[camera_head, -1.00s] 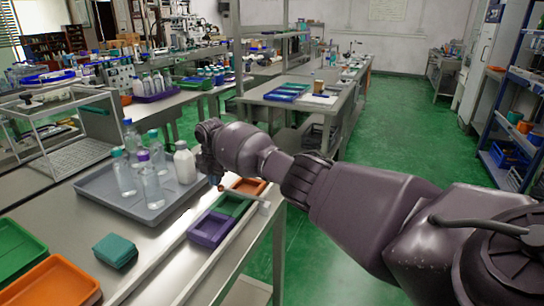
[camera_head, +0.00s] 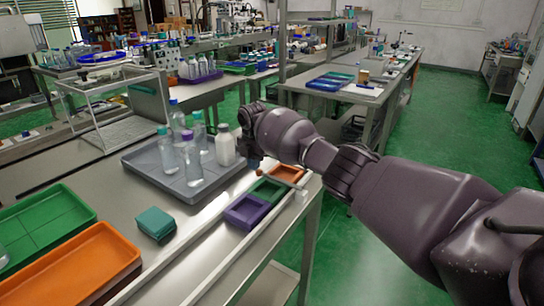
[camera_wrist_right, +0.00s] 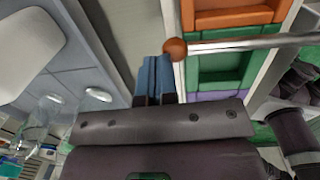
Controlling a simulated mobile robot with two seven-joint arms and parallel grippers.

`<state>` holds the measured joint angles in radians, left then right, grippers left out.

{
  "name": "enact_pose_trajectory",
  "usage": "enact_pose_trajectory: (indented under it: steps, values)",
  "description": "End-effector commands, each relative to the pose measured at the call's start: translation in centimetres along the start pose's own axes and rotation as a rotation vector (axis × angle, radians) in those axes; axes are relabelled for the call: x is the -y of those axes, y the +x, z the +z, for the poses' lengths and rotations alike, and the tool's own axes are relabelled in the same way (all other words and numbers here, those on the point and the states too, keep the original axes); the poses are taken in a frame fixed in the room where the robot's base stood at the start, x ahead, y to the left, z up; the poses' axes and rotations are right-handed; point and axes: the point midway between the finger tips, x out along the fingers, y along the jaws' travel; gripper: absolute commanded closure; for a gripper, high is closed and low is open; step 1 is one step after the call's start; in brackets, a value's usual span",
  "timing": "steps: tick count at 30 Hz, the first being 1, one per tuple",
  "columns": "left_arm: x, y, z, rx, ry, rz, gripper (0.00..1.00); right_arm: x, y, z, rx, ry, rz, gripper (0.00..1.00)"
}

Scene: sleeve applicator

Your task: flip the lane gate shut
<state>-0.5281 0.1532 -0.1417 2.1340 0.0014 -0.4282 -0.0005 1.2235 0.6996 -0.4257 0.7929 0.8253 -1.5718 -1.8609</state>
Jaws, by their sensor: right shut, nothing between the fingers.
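The lane gate is a thin metal rod (camera_head: 284,181) with an orange ball knob (camera_head: 260,172) at its free end. It lies across the row of three small bins, near the border of the orange bin (camera_head: 288,173) and green bin (camera_head: 265,190); the purple bin (camera_head: 246,212) is nearest. In the right wrist view, the rod (camera_wrist_right: 250,43) runs right from the knob (camera_wrist_right: 175,49). My right gripper (camera_head: 254,164) has its blue fingers (camera_wrist_right: 155,62) together and empty, close beside the knob; contact is unclear. My left gripper is out of view.
A grey tray (camera_head: 150,161) with several bottles stands left of the gripper; a white bottle (camera_head: 225,147) is closest. A teal block (camera_head: 155,223), a green tray (camera_head: 40,228) and an orange tray (camera_head: 85,262) are on the bench's near left.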

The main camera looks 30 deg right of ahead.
Motion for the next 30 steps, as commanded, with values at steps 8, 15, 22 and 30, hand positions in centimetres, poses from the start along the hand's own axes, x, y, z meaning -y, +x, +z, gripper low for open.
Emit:
enact_pose_trajectory:
  steps: [8, 15, 22, 30]
  values:
    - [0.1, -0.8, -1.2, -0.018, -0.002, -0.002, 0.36, -0.1, -6.9, 0.2, 0.01, 0.002, 0.022, 1.0]
    - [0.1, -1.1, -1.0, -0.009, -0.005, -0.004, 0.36, -0.1, -9.7, 0.2, 0.011, 0.002, 0.022, 1.0]
    - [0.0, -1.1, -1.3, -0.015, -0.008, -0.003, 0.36, -0.1, -10.2, 0.2, 0.011, 0.002, 0.021, 1.0]
    - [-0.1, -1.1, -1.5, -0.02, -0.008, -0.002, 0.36, -0.1, -10.3, 0.2, 0.012, 0.002, 0.021, 1.0]
